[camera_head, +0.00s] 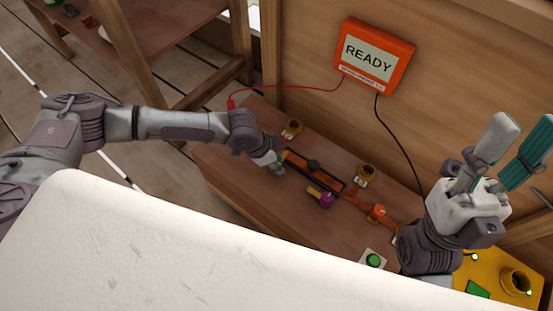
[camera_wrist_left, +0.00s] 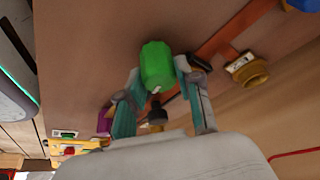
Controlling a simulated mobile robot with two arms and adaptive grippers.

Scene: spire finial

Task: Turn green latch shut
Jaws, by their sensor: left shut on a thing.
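The green latch (camera_wrist_left: 157,65) shows in the left wrist view as a bright green faceted knob between my left fingertips. My left gripper (camera_wrist_left: 158,82) is shut on it, one finger on each side. In the head view my left gripper (camera_head: 274,163) is down at the left part of the wooden bench top (camera_head: 235,160), and I cannot make out the latch there. My right gripper (camera_head: 512,140) is raised at the right, fingers apart and empty.
An orange strip (camera_head: 352,203) runs along the bench. A green button (camera_head: 374,260) sits nearer. An orange screen (camera_head: 370,57) reads READY.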

